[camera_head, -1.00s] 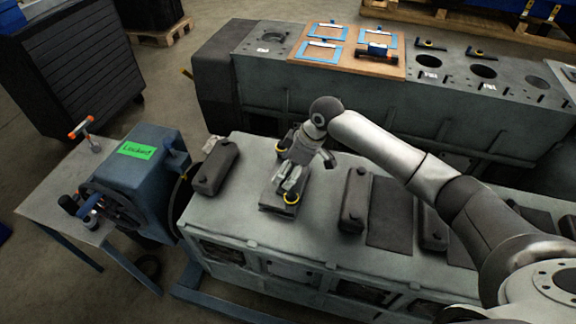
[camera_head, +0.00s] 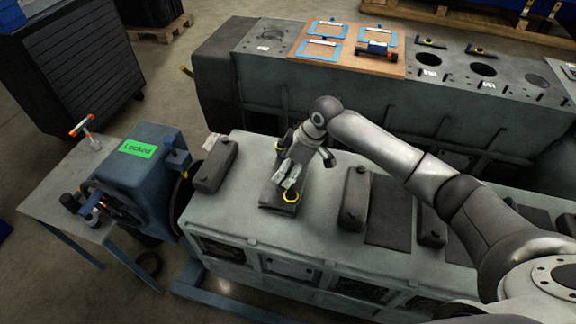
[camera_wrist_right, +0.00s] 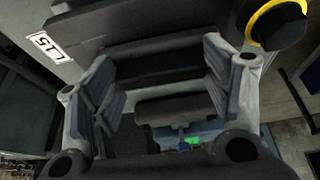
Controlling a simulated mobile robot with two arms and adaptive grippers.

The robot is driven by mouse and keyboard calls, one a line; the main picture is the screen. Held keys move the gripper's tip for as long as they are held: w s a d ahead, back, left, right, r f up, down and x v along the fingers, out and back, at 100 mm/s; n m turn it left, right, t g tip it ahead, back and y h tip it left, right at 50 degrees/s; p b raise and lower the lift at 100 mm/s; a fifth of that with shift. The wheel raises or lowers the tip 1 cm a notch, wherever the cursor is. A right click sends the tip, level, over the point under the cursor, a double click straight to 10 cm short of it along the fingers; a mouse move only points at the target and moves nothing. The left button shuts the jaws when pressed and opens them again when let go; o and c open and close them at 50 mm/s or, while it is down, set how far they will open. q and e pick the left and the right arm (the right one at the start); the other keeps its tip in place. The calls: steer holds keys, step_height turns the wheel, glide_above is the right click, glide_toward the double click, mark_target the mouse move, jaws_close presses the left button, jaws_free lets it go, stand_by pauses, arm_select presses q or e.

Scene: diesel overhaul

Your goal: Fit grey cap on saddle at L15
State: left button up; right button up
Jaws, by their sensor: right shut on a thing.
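My right gripper (camera_head: 285,184), on the arm from the right, points down over the near engine block. It is shut on a dark grey cap (camera_head: 275,192), low at the block's top. In the right wrist view, the gripper's fingers (camera_wrist_right: 162,88) stand either side of a dark grey body (camera_wrist_right: 155,58). A white L15 label (camera_wrist_right: 48,46) lies beside it, on the left. The saddle under the cap is mostly hidden, and I cannot tell whether the cap is fully seated. My left gripper is not in view.
Dark rounded covers stand left (camera_head: 216,164) and right (camera_head: 356,198) of the gripper. A blue machine with a green "Locked" sign (camera_head: 138,147) stands at the left end. A second block (camera_head: 350,105) behind carries a wooden board (camera_head: 300,52) with blue frames.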

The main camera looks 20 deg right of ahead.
steer(key=shift+w+f+b, duration=0.1)
steer(key=shift+f+b, duration=0.2)
steer(key=shift+f, duration=0.35)
stand_by(0.5)
steer(key=shift+f, duration=0.15)
stand_by(0.6)
steer(key=o, duration=1.3)
steer(key=shift+s+f, duration=0.2)
steer(key=shift+s, duration=0.05)
steer(key=shift+d+r, duration=0.15)
steer(key=shift+r, duration=0.3)
steer(key=v, duration=1.1)
